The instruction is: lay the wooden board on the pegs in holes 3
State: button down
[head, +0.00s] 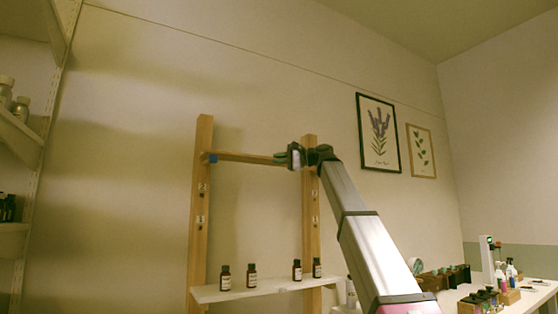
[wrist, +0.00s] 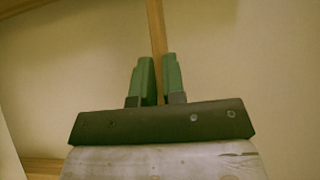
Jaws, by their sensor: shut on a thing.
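A narrow wooden board (head: 243,157) spans between the two upright wooden posts near their tops, nearly level. My gripper (head: 291,157) is at its right part, close to the right post (head: 310,225). In the wrist view the green fingers (wrist: 157,80) are closed around a wooden strip (wrist: 156,28), which runs away between them. A small blue piece (head: 213,158) shows at the board's left end, by the left post (head: 201,240). Small tags sit on both posts below the board; their numbers are too small to read. I cannot tell whether the board rests on pegs.
A white shelf (head: 262,289) low between the posts carries several brown bottles (head: 252,275). A side table (head: 530,299) with bottles and boxes stands at the right. Shelving (head: 20,135) is at the far left. Framed pictures (head: 378,134) hang on the wall behind.

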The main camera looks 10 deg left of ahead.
jog(key=shift+f, duration=0.5)
dwell(0.4)
jog(key=c, duration=1.1)
grip_release()
jog(key=shift+f, duration=0.1)
jog(key=shift+d, duration=0.1)
jog(key=d, duration=0.3)
jog(key=s+d, duration=0.1)
jog(key=d, duration=0.6)
jog(key=shift+s+d, duration=0.25)
jog(key=shift+s, duration=0.1)
jog(key=shift+s, duration=0.1)
